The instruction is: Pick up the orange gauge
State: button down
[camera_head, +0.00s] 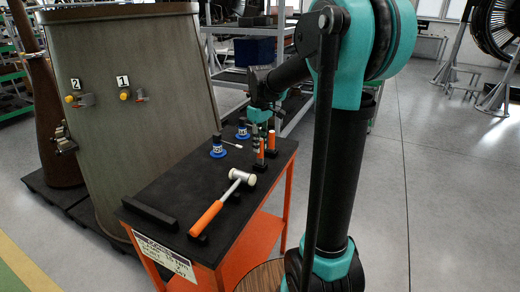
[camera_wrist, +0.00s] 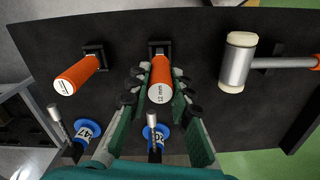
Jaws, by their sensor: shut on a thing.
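An orange cylindrical gauge (camera_wrist: 160,79) marked "12 mm" on its pale end stands in a dark holder at the middle of the wrist view. My gripper (camera_wrist: 160,87) is shut on it, with green fingers and dark pads on both sides. In the head view my gripper (camera_head: 258,127) is low over the far part of the black-topped cart, around an orange gauge (camera_head: 261,148). A second orange gauge (camera_wrist: 78,74) stands apart in its own holder to the left, with its marking unreadable; it also shows in the head view (camera_head: 271,140).
A hammer (camera_head: 222,202) with an orange handle lies on the cart (camera_head: 168,180). Two blue-based gauges (camera_wrist: 86,130) (camera_wrist: 157,133) stand near my fingers. A dark bar (camera_head: 150,213) lies at the near edge. A large brown casing (camera_head: 130,100) rises beside the cart.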

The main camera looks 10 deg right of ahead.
notch_tip(320, 180, up, 18)
dwell(0.3)
dwell(0.6)
